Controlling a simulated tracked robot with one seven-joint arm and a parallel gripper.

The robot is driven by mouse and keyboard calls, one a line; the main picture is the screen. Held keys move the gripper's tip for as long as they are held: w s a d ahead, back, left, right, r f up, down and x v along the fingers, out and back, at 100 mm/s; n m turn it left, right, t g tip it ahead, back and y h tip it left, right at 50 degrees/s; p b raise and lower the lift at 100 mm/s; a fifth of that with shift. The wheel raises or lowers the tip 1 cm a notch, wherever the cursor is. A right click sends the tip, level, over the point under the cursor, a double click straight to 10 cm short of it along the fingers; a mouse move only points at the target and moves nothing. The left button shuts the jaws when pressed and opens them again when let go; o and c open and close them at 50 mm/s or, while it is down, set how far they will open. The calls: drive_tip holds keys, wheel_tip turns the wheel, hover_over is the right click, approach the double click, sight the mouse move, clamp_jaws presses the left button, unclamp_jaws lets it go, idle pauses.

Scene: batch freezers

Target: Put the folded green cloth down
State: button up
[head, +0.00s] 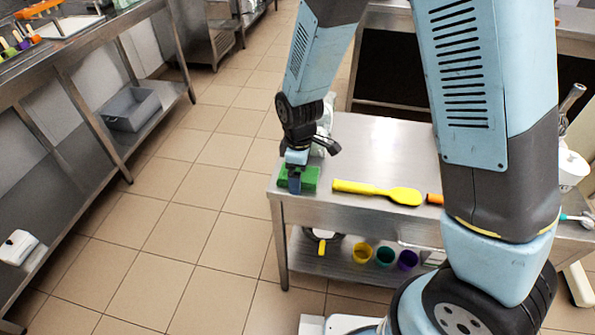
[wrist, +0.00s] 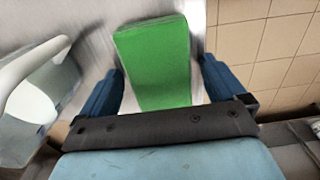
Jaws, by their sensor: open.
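The folded green cloth (head: 309,177) lies at the left end of the steel table, near its corner, in the head view. In the wrist view the cloth (wrist: 155,62) is a flat green block between the two blue fingers. My gripper (head: 295,183) is open and points down at the cloth. In the wrist view the fingers of my gripper (wrist: 163,85) stand on either side of the cloth, with a gap visible at the right. I cannot tell whether the cloth rests fully on the tabletop.
The steel table (head: 365,150) also bears a yellow spoon (head: 378,192) right of the cloth. A whitish container with a handle (wrist: 40,90) stands left of the cloth in the wrist view. Yellow, green and purple cups stand on the lower shelf. Tiled floor (head: 200,205) is free at left.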

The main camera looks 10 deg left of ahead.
wheel_tip(320, 180, up, 12)
drive_tip(key=w+d+r+m+t, duration=0.15)
drive_tip(key=d+r+m, duration=0.25)
drive_tip(key=d+r, duration=0.4)
drive_tip(key=s+d+r+m+t, duration=0.2)
drive_tip(key=s+d+r+m, duration=0.4)
drive_tip(key=d, duration=0.5)
drive_tip(key=s+d+r+m+t, duration=0.2)
drive_tip(key=s+d+r+m, duration=0.4)
drive_tip(key=d, duration=0.5)
wheel_tip(320, 180, up, 2)
drive_tip(key=shift+s+m, duration=0.15)
drive_tip(key=shift+m, duration=0.35)
drive_tip(key=shift+o, duration=0.3)
